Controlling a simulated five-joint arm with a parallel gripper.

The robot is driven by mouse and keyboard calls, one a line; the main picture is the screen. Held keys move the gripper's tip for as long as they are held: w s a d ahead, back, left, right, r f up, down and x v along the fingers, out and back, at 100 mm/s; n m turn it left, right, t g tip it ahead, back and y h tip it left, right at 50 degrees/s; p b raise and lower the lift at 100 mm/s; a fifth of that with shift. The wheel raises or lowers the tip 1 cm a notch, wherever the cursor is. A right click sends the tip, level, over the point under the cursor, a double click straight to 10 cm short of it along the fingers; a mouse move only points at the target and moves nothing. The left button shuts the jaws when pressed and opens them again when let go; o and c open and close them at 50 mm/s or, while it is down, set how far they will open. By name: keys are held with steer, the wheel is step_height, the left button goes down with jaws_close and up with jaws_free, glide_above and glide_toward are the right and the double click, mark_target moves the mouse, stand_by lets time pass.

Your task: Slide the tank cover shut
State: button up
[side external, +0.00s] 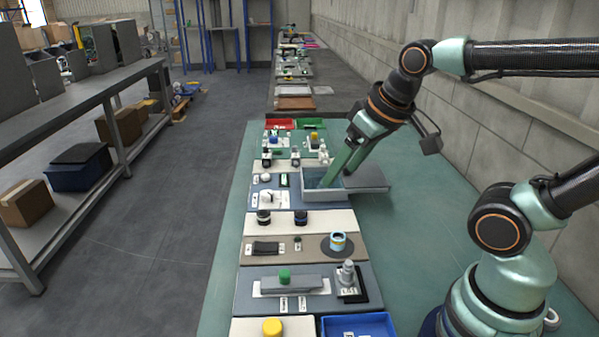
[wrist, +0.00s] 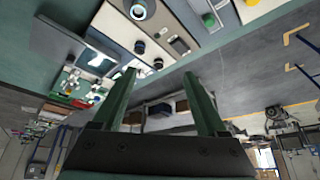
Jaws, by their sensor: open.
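The tank (side external: 322,196) is a pale-walled open box with a bluish inside, on the blue-grey panel in the middle of the row. Its cover (side external: 366,179), a flat grey slab, lies to the right, leaving much of the tank uncovered. In the wrist view the cover appears as a dark slab (wrist: 56,43) at upper left. My gripper (side external: 334,178) reaches down over the tank opening, left of the cover; whether its fingers touch a wall or the cover is unclear. In the wrist view its two green fingers (wrist: 161,74) are spread, with nothing seen between them.
A red tray (side external: 279,124) and a green tray (side external: 311,123) are behind the tank. In front are dark knobs (side external: 301,217), a round cup (side external: 338,241) on a dark disc and a blue bin (side external: 357,325). Green table surface is clear right of the cover.

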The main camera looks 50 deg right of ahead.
steer(key=shift+n, duration=0.3)
